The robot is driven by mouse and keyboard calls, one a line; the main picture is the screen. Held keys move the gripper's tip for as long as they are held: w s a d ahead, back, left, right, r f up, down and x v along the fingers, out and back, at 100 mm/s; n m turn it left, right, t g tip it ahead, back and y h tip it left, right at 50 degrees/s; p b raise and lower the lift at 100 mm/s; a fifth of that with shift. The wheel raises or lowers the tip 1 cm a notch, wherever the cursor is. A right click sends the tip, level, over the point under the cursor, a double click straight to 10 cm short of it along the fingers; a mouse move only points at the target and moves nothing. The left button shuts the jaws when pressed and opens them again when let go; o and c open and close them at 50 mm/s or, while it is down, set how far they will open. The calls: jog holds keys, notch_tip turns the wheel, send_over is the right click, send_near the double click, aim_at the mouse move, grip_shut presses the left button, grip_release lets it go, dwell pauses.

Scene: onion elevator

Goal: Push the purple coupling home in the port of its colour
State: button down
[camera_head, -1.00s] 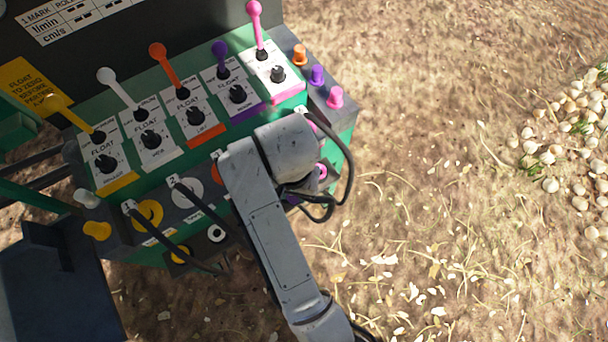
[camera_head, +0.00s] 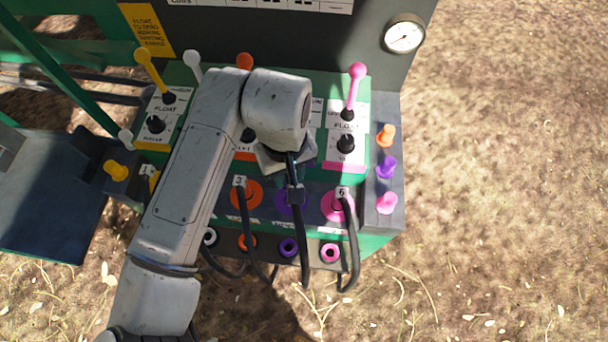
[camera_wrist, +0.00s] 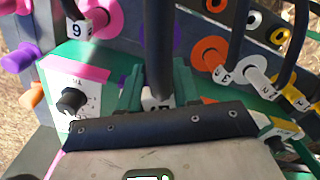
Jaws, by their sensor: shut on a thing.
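My gripper (camera_head: 284,160) is in front of the panel, its jaws largely hidden by the wrist in the head view. In the wrist view its green fingers (camera_wrist: 157,88) are shut on a hose coupling (camera_wrist: 157,101) with a numbered tag. The coupling also shows in the head view (camera_head: 296,193), its black hose hanging down. The coupling's colour is hidden. The purple port (camera_head: 282,204) is a large disc between the orange and pink ports, just behind the held coupling and partly covered. I cannot tell whether the coupling touches the port.
Hoses sit at the orange port (camera_head: 247,196) and pink port (camera_head: 334,206). A row of smaller sockets, one of them purple (camera_head: 288,247), lies below. Coloured caps (camera_head: 387,167) stand at the right edge. A pink lever (camera_head: 355,88) rises above the panel. Open ground lies right.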

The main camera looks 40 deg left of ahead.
jog(key=shift+f+b, duration=2.25)
jog(key=shift+b, duration=0.1)
jog(key=shift+f, duration=0.8)
jog(key=shift+p, duration=0.75)
jog(key=shift+f, duration=1.1)
